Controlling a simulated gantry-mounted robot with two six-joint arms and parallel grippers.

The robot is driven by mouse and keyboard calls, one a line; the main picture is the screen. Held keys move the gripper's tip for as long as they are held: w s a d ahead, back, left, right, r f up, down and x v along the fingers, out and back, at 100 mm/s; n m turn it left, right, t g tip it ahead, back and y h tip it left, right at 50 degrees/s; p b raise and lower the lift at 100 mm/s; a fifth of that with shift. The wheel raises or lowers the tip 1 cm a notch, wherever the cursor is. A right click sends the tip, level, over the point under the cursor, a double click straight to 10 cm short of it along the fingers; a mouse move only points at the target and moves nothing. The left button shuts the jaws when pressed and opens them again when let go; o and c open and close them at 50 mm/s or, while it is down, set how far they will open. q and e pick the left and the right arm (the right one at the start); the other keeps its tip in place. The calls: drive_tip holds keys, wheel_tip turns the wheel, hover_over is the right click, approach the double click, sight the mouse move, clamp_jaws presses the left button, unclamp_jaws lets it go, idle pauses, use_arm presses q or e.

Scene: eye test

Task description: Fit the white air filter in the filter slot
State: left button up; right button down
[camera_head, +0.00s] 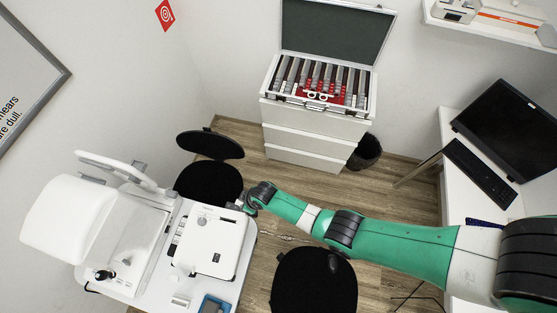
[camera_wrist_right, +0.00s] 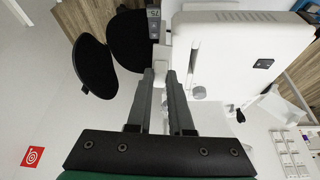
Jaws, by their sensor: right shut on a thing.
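My right gripper (camera_head: 241,204) comes in from the right and is at the upper right edge of the white tabletop machine (camera_head: 212,240). In the right wrist view, the fingers of the gripper (camera_wrist_right: 166,74) are shut on a small white piece, which looks like the air filter (camera_wrist_right: 162,56). The piece is close against the side of the white machine (camera_wrist_right: 230,50); I cannot tell whether it touches or is inside an opening. The filter slot cannot be made out clearly. My left gripper is not in view.
A blue tray (camera_head: 214,305) and a small white item (camera_head: 180,301) are at the table's front. A large white instrument (camera_head: 75,218) stands on the left. Black stools (camera_head: 313,283) stand nearby. An open lens case (camera_head: 318,85) sits on the drawers behind.

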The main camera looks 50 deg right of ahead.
drive_tip(key=w+a+r+n, duration=0.1)
drive_tip(key=w+a+r, duration=0.2)
drive_tip(key=a+r, duration=0.2)
drive_tip(key=a, duration=0.3)
drive_tip(key=shift+w+n+y, duration=0.15)
drive_tip(key=shift+n+y, duration=0.15)
drive_tip(key=shift+n, duration=0.1)
